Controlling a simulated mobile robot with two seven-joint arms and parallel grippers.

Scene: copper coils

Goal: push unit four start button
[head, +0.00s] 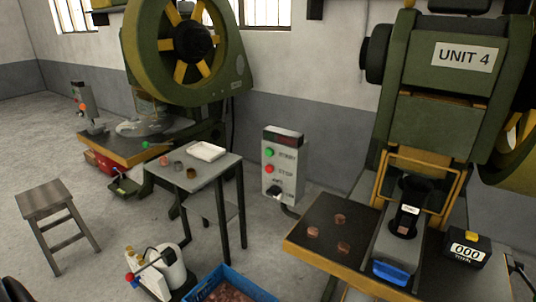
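The Unit 4 press (440,110) stands at the right, green with yellow parts and a white "UNIT 4" sign (464,57). To its left is a grey control box (283,185) with a dark red display on top. The box has a green start button (270,153) at its upper left, labelled START, and a red stop button (269,169) below it, labelled STOP. A dark knob or handle sticks out lower on the box. Neither of my grippers is in view.
A small table (222,164) with a white tray and several small pieces stands left of the box. A blue crate (262,293) of copper-coloured pieces and a white canister (170,265) are on the floor in front. A stool (44,198) and another press stand further left.

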